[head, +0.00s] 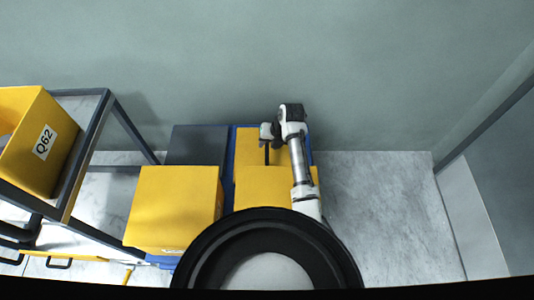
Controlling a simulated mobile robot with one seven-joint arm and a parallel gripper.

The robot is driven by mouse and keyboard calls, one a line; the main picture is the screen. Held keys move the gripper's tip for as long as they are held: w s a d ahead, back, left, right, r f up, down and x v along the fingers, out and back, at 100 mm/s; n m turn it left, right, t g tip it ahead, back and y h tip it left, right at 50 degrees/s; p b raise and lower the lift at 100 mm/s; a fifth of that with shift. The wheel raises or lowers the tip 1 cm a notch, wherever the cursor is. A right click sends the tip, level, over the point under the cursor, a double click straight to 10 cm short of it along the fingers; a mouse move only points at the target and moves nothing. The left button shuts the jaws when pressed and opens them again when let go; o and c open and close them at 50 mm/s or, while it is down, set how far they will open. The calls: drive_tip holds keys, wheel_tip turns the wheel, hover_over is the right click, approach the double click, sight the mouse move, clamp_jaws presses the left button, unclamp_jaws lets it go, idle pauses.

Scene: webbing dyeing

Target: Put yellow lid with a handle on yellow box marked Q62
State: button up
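The yellow box marked Q62 (38,147) stands on a dark-framed rack at the far left, tilted in the picture, its label facing right. Its top looks open. My gripper (267,145) is far to the right of it, over a flat yellow surface (247,145) at the back of a blue platform. A dark upright strip shows there below my wrist; I cannot tell whether it is a finger or a handle. I cannot tell whether this yellow surface is the lid. The fingers are too small and covered to judge.
A yellow block-like box (175,205) and another yellow box (250,185) stand on the blue platform (231,150), beside a dark grey panel (197,145). The rack (131,130) has dark posts. Marble floor (385,210) is clear at right. A wall closes the back.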

drive_tip(key=x, duration=0.4)
drive_tip(key=shift+w+d+f, duration=0.1)
drive_tip(key=shift+w, duration=0.1)
drive_tip(key=shift+c, duration=0.5)
clamp_jaws()
